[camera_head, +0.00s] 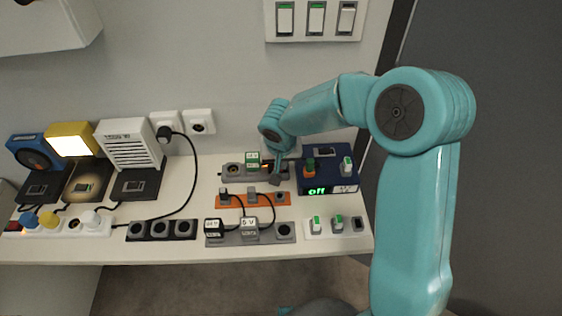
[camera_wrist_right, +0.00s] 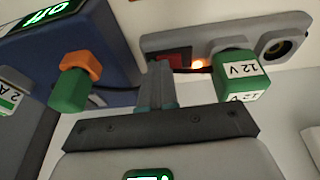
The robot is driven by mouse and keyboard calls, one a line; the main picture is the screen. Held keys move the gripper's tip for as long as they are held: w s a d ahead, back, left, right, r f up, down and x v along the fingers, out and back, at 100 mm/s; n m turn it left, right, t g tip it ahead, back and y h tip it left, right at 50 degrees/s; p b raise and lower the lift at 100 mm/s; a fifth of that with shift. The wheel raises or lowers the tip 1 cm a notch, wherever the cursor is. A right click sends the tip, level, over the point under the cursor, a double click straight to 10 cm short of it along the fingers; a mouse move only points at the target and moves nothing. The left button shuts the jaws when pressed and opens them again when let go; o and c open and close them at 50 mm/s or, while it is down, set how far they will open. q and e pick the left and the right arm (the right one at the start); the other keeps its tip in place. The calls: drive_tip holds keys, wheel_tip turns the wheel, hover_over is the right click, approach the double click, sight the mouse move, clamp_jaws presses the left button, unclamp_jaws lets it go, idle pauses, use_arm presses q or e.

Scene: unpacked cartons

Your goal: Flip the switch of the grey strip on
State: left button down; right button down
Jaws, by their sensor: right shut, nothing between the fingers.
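The grey strip (camera_head: 232,177) lies at the back of the white table. In the right wrist view the grey strip (camera_wrist_right: 215,37) shows a dark red switch (camera_wrist_right: 178,58), a glowing orange light (camera_wrist_right: 198,63), a green and white 12 V adapter (camera_wrist_right: 240,72) and an open socket. My right gripper (camera_head: 276,179) is shut and empty, with its fingertips at the switch. In the wrist view the gripper's fingertips (camera_wrist_right: 160,68) overlap part of the switch; I cannot tell whether they touch it. My left gripper is not in view.
A blue power unit (camera_head: 342,181) reading "off" stands close on the right. An orange strip (camera_head: 233,201) and another grey strip (camera_head: 268,237) with adapters lie in front. A white strip (camera_head: 347,233) lies front right. A cable crosses the table on the left.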

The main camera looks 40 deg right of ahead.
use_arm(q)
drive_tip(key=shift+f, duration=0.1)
use_arm(e)
drive_tip(key=shift+a+f, duration=0.1)
drive_tip(key=shift+f, duration=0.05)
